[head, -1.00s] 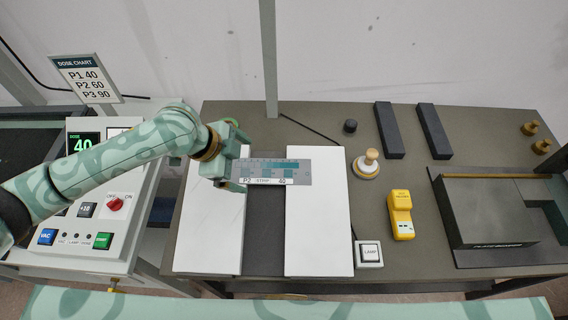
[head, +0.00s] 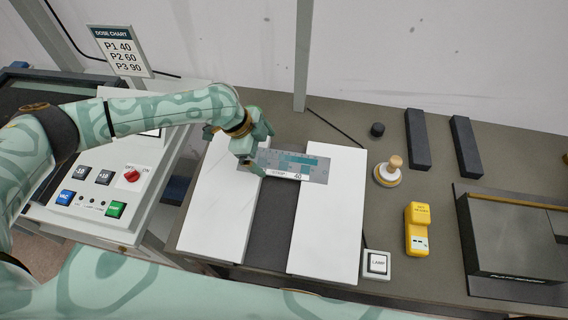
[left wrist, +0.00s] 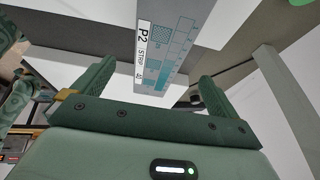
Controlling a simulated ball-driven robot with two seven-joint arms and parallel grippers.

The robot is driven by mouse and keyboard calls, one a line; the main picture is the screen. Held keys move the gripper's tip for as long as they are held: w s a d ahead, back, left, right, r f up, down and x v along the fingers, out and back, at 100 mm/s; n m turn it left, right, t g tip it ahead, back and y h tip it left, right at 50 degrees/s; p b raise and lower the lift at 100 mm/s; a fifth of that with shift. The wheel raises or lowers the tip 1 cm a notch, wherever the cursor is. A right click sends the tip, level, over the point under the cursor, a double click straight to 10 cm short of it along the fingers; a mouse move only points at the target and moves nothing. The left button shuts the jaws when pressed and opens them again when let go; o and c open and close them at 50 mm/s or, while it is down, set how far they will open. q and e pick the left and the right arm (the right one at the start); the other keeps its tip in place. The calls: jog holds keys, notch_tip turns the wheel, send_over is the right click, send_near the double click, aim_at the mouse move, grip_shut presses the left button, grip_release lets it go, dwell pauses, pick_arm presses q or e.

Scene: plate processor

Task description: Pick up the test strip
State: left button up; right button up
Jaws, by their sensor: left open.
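My left gripper (head: 258,160) is open at the strip's left end. In the left wrist view the strip (left wrist: 168,45), with its P2 label, extends between the two spread fingers of my gripper (left wrist: 155,85). I cannot tell whether either finger touches it. My right gripper is not in view.
A wooden-handled stamp (head: 388,172), a yellow meter (head: 417,228) and a lamp switch (head: 377,264) stand right of the blocks. Two dark bars (head: 417,140) lie behind. The control panel (head: 100,190) and dose chart sign (head: 122,52) are at the left.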

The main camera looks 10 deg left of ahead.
aim_at(274, 162)
pick_arm(q)
jog(key=x, duration=0.5)
jog(key=shift+a+b, duration=0.2)
jog(key=shift+b, duration=0.2)
jog(key=c, duration=1.1)
jog(key=shift+o, duration=0.2)
jog(key=shift+r, duration=0.2)
